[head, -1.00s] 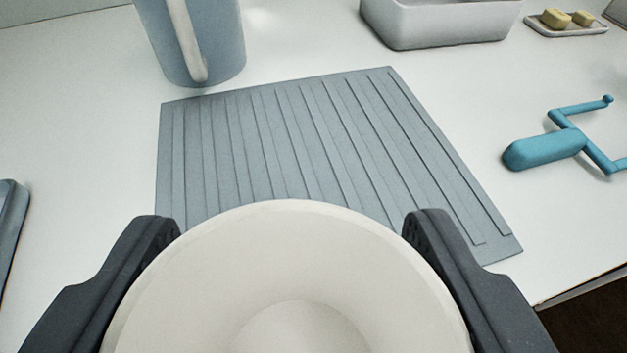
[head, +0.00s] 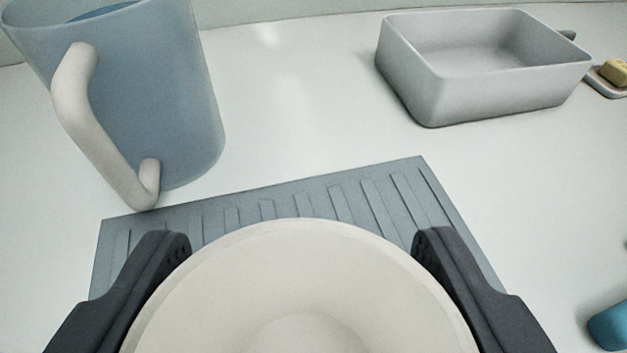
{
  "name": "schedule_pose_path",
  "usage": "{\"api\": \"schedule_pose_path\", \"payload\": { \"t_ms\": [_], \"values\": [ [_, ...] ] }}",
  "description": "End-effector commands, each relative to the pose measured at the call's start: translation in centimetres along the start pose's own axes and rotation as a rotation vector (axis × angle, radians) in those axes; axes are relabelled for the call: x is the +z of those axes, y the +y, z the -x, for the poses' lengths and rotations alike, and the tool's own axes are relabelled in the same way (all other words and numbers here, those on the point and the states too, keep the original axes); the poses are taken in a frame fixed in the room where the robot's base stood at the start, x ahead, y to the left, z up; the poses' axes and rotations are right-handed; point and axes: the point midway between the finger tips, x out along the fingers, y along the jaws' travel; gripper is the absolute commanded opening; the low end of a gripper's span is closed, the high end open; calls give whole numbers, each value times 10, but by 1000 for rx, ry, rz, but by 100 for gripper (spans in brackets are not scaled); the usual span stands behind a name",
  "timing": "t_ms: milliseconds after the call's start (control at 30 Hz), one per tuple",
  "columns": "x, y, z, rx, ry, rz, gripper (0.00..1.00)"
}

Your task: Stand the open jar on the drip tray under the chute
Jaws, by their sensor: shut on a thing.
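My gripper (head: 302,245) is shut on a cream round open vessel (head: 215,283), one dark finger on each side of its rim. I look down into it; it looks empty, and its inside narrows to a round bottom. I cannot tell for sure that it is the open jar. Its lower outside and base are hidden. It is in front of a blue-grey ribbed mat (head: 390,205) and covers much of it; whether they touch is hidden. I see no chute, and nothing I can surely call the drip tray.
A translucent blue jug (head: 160,95) with a pale handle stands behind the mat's left corner. A grey open bin (head: 480,95) stands at the back right. A small dish (head: 606,86) with a yellow piece (head: 615,72) and part of a teal thing (head: 610,325) show at the right edge.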

Motion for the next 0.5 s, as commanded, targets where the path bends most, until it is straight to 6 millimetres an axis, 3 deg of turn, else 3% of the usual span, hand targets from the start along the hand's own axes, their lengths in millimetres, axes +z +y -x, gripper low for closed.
{"api": "schedule_pose_path", "payload": {
  "t_ms": [100,367,500],
  "values": [
    [-4,1,-13,0,0,0,40],
    [-6,1,-23,0,-2,0,40],
    [14,2,-31,0,-2,2,40]
  ]
}}
